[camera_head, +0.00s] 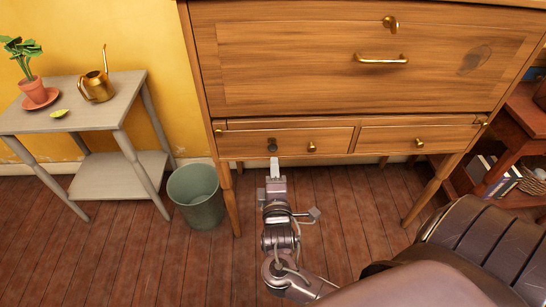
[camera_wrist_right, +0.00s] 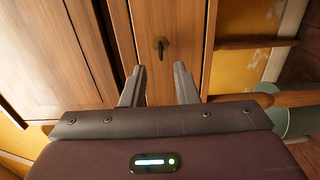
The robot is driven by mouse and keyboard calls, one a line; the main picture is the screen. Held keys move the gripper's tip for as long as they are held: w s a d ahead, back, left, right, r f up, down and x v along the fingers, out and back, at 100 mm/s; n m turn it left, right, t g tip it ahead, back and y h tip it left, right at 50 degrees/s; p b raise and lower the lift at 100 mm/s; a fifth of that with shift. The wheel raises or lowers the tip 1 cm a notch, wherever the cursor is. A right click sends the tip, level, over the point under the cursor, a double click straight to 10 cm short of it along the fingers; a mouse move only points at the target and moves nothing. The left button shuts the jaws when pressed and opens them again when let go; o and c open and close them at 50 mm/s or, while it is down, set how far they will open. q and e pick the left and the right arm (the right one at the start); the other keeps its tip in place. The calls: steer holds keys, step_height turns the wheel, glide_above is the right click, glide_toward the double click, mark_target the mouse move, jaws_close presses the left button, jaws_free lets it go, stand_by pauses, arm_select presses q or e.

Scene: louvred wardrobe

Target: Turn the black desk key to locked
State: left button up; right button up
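The black desk key (camera_head: 272,144) sits in the left small drawer front (camera_head: 240,142) of the wooden desk, left of that drawer's brass knob. In the right wrist view, the key (camera_wrist_right: 160,46) shows as a small dark shape on a round plate, just beyond the fingertips and roughly centred between them. Whether it stands at locked is not clear. My right gripper (camera_head: 275,164) is just below and in front of the key. Its two fingers are apart and empty in the wrist view (camera_wrist_right: 159,68). My left gripper is not in view.
A brass key (camera_head: 390,22) and a brass handle (camera_head: 381,59) are on the large panel above. A green bin (camera_head: 196,194) stands left of my arm. A grey side table (camera_head: 75,118) is at left, a dark chair (camera_head: 490,245) at lower right.

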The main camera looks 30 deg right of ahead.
mark_target(273, 148)
steer(key=b+x, duration=0.1)
steer(key=x, duration=0.6)
jaws_close()
